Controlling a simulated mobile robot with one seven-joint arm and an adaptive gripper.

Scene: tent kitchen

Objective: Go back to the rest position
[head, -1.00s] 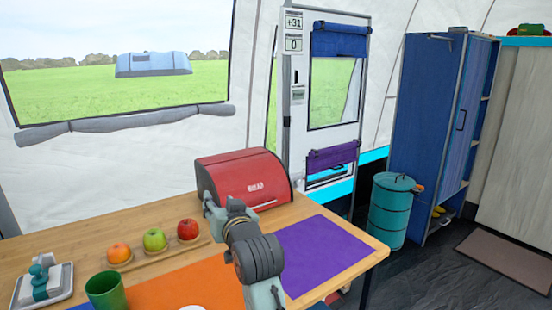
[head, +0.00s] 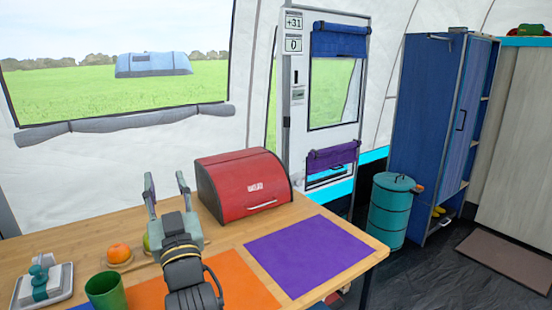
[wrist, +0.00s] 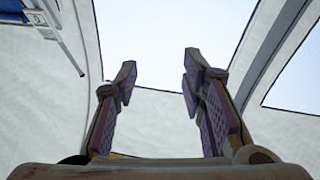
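My gripper (head: 167,186) stands over the table in the head view, its two fingers pointing up and spread apart with nothing between them. The wrist view also shows my gripper (wrist: 157,92) with its fingers wide apart and empty, facing the tent wall and a bright window area. The red bread box (head: 243,186) is closed and stands to the right of my gripper, apart from it. My arm hides most of the green apple (head: 147,243), and the red apple does not show.
The wooden table (head: 222,234) holds an orange (head: 119,252), a green cup (head: 105,291), a white dish with a teal-topped item (head: 42,284), an orange mat (head: 245,284) and a bare purple mat (head: 308,254). A teal bin (head: 391,211) and blue wardrobe (head: 428,125) stand at right.

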